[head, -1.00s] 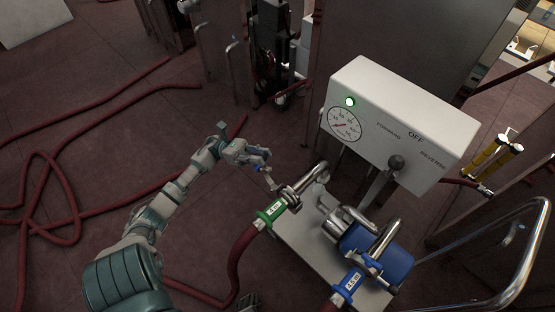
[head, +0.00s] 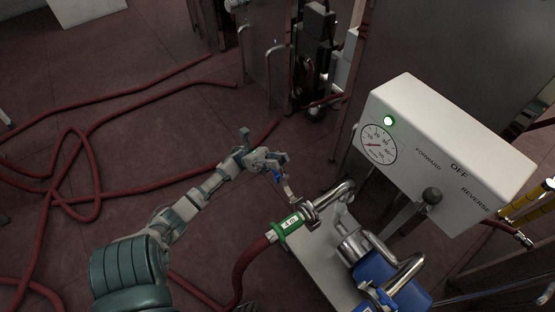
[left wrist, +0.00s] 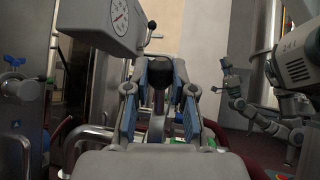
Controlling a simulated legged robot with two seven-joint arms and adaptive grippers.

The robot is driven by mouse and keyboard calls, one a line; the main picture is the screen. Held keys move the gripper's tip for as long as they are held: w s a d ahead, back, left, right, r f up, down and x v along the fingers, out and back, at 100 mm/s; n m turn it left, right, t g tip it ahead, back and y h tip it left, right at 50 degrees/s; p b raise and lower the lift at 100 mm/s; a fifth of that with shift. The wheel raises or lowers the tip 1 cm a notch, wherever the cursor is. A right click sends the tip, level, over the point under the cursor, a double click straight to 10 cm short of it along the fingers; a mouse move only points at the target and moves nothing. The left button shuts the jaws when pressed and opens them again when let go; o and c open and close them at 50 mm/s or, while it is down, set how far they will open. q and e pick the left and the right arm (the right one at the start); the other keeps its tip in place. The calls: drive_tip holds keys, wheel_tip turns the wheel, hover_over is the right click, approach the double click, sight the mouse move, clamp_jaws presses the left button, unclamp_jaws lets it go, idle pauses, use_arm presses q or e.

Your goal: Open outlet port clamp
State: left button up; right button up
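The outlet port clamp (head: 309,209) is on the pipe joint just above the green-tagged hose end (head: 290,224) in the head view. Its thin metal handle (head: 287,189) points up and left toward my left gripper (head: 277,168). In the left wrist view the left gripper's two blue-padded fingers (left wrist: 160,85) stand apart, with a dark part between their far ends that I cannot identify. I cannot tell whether the gripper touches the handle. An arm on the right of the left wrist view, apparently my right one, ends in a small gripper (left wrist: 238,92) whose fingers are unclear.
The white control box (head: 450,145) with gauge and lit green lamp (head: 390,121) stands right of the clamp. A blue pump motor (head: 375,272) sits below it. Red hoses (head: 95,190) lie across the floor at left. A metal cabinet (head: 268,70) stands behind.

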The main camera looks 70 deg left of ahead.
use_arm(q)
drive_tip(key=shift+o, duration=1.4)
drive_tip(key=v, duration=1.2)
drive_tip(key=shift+f, duration=0.15)
